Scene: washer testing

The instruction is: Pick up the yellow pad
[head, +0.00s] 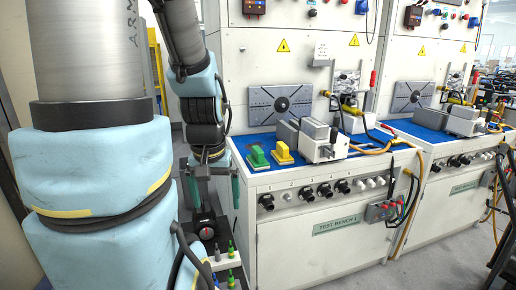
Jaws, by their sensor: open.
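The yellow pad (283,153) sits on the blue top of the test bench (237,141), near its front left edge. It looks like a small block with a raised handle-like part. A similar green pad (257,157) is just to its left. My gripper (212,206) hangs beside the bench's left side, pointing down, with its fingers apart and nothing seen between them. It is left of the pads and lower than the bench top, apart from both.
A metal vise (318,142) stands on the bench right of the yellow pad, with hoses behind it. Knobs (307,193) line the bench front. Below my gripper is a low shelf with small green-tipped items (231,279). A second bench (443,190) adjoins at right.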

